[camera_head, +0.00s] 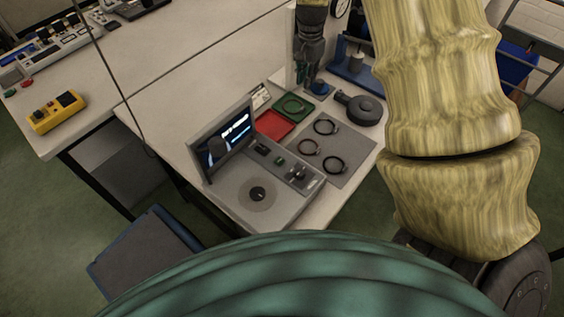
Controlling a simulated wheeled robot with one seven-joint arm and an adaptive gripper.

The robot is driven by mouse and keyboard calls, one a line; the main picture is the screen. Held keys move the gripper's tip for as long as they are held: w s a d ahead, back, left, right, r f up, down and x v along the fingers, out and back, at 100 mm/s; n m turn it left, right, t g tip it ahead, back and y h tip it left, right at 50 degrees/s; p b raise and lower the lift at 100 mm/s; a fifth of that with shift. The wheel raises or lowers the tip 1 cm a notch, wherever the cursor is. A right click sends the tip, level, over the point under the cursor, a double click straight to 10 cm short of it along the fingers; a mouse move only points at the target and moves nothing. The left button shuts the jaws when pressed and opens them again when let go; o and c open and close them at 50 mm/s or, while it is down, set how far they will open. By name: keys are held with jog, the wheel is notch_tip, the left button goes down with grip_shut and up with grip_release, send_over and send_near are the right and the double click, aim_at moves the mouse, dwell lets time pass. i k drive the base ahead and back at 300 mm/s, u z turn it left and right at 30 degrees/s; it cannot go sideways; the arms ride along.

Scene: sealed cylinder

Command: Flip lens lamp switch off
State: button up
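My gripper (312,86) appears to be at the far end of the bench, beyond the trays and apart from the console. Its fingers are too small to read.
A red tray (274,125) and a green tray (305,104) lie behind the console. A grey mat (353,145) holds several dark rings. A blue stand (352,68) is at the back. A yellow control box (53,112) sits on the left bench. A thin cable hangs at left.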

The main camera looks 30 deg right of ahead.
aim_at(261, 147)
jog(key=k, duration=1)
